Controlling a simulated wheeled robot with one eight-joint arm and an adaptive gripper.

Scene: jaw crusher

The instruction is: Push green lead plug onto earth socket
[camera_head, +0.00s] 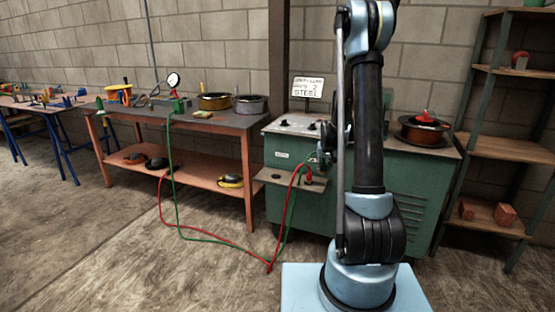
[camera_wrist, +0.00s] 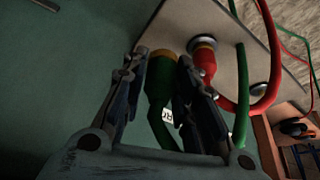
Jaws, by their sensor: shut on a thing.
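In the wrist view my gripper (camera_wrist: 160,85) is shut on the green lead plug (camera_wrist: 158,82), one finger on each side. The plug's orange-brown end points at the edge of a grey plate (camera_wrist: 228,25). I cannot tell whether that end touches a socket, and the earth socket under it is not clearly visible. A red plug (camera_wrist: 205,62) with a red cable sits at the plate, just right of my right finger. The green cable (camera_wrist: 241,90) runs down past that finger. In the head view my gripper (camera_head: 320,160) is small, in front of the green machine (camera_head: 410,205).
In the head view the machine's small shelf (camera_head: 276,177) sticks out below my gripper. Red (camera_head: 215,240) and green (camera_head: 170,170) leads loop over the floor to a wooden workbench (camera_head: 215,120). A cable reel (camera_head: 425,130) stands on the machine, with shelving (camera_head: 503,147) at right.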

